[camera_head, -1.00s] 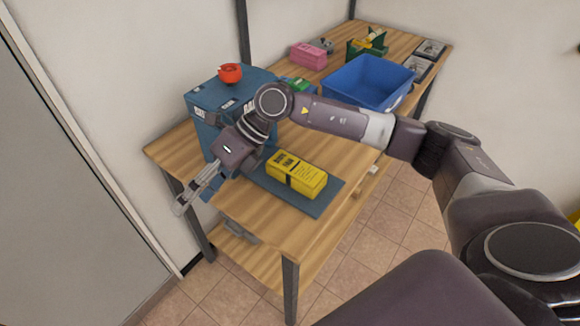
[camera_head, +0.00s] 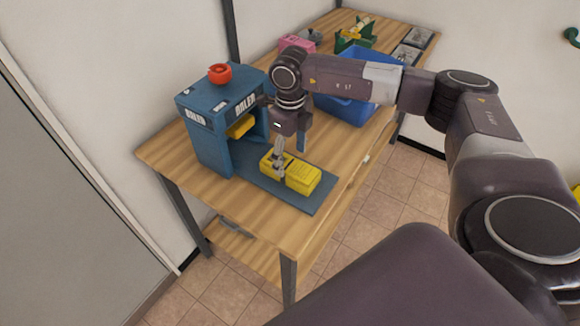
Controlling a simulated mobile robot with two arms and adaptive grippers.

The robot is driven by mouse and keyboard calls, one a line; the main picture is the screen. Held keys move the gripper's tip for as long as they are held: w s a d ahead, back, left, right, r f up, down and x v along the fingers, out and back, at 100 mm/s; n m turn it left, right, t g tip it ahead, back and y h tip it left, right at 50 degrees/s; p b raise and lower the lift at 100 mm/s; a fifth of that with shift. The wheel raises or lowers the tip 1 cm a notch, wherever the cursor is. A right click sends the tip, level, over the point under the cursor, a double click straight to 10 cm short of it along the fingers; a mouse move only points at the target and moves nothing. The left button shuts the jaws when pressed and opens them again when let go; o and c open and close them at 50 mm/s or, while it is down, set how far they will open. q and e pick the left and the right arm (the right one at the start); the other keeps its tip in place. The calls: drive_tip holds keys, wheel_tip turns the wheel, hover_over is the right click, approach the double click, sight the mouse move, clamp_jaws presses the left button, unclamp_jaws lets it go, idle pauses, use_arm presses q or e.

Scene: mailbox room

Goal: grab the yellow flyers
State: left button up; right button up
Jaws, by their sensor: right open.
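The yellow flyers (camera_head: 303,179) form a banded yellow bundle on the flat dark plate of the blue baler machine (camera_head: 207,145). My right gripper (camera_head: 279,172) points down at the bundle, its fingers in front of the bundle's left half. The gripper is open; whether the fingers touch the bundle I cannot tell. Another yellow piece (camera_head: 240,127) shows inside the baler's opening. My left gripper is not in view.
A red round knob (camera_head: 220,73) sits on top of the baler. A blue bin (camera_head: 342,107) stands behind my right arm on the wooden table (camera_head: 270,227). Pink, green and grey items are at the far end. The table's near corner is clear.

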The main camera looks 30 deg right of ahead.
drive_tip(key=shift+f, duration=0.65)
drive_tip(key=shift+r, duration=0.1)
clamp_jaws()
